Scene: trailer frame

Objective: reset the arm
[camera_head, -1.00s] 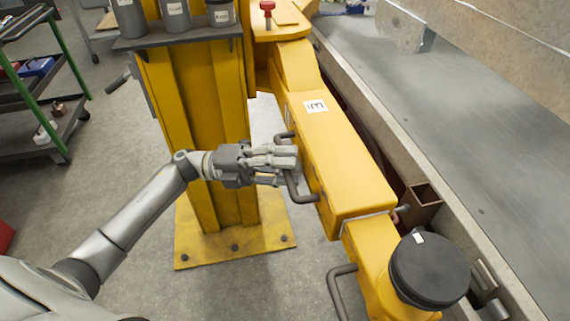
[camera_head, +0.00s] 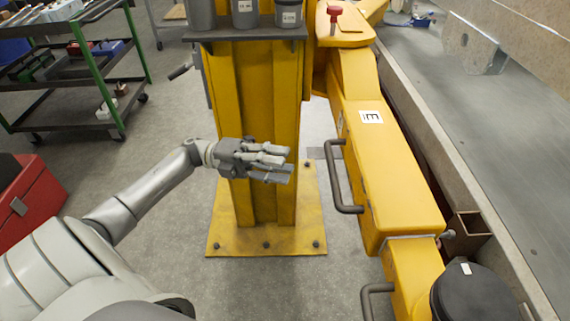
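The yellow jointed arm (camera_head: 395,185) runs from the yellow column (camera_head: 258,130) down to the lower right, beside the long grey bed. A dark handle (camera_head: 345,180) is on its left side. My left gripper (camera_head: 285,166) is in front of the column, apart from the handle and to its left. Its fingers point right, and nothing shows between them; they look apart, with a gap between the upper and lower ones. My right gripper is not in view.
The column's bolted base plate (camera_head: 235,235) stands on the grey floor. A green-framed cart (camera_head: 75,75) with bins is at the upper left, and a red box (camera_head: 32,200) is below it. Grey canisters (camera_head: 245,14) stand on the column's shelf. A black round cap (camera_head: 475,295) is at the lower right.

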